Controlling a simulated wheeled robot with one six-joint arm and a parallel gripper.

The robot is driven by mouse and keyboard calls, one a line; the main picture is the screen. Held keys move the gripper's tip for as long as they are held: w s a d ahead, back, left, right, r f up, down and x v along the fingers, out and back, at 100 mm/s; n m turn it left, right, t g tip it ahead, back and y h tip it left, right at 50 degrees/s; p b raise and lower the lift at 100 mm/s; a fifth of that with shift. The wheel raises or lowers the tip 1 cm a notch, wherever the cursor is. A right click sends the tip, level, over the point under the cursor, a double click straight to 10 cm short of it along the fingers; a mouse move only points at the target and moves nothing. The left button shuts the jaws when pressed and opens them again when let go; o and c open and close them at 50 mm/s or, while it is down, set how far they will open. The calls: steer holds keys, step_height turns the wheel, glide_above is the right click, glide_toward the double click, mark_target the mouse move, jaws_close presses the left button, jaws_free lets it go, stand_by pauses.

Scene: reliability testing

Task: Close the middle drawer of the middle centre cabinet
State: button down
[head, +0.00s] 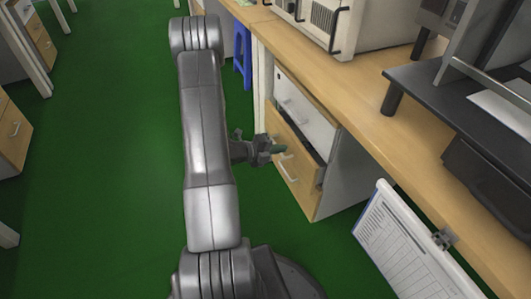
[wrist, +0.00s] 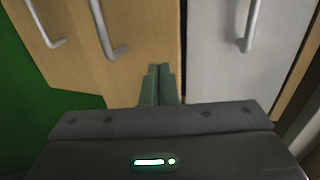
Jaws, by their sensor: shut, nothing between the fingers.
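The cabinet under the bench has a white top drawer (head: 305,110) and a wooden middle drawer (head: 298,178) below it. The middle drawer's front stands out a little from the white one, with a dark gap along its top edge. Its metal handle (wrist: 108,32) shows in the wrist view, left of my fingers, and the white drawer front (wrist: 215,60) is at right. My gripper (head: 280,149) is shut and empty, its greenish fingertips (wrist: 160,70) pointing at the wooden front near its top edge. I cannot tell whether they touch it.
The wooden bench top (head: 375,115) runs above the cabinet and carries equipment. A clipboard (head: 405,245) hangs at the lower right. A blue stool (head: 242,58) stands beyond the cabinet. The green floor (head: 110,170) at left is clear.

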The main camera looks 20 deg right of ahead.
mark_target(298, 141)
steer(key=shift+w+d, duration=0.15)
steer(key=shift+d, duration=1.4)
steer(key=shift+b, duration=0.3)
steer(key=d+b, duration=0.1)
steer(key=d, duration=0.3)
steer(key=shift+w+d+b, duration=0.15)
steer(key=shift+d+b, duration=0.15)
steer(key=shift+b, duration=0.05)
steer(key=shift+w+d+r, duration=0.1)
steer(key=shift+r, duration=0.05)
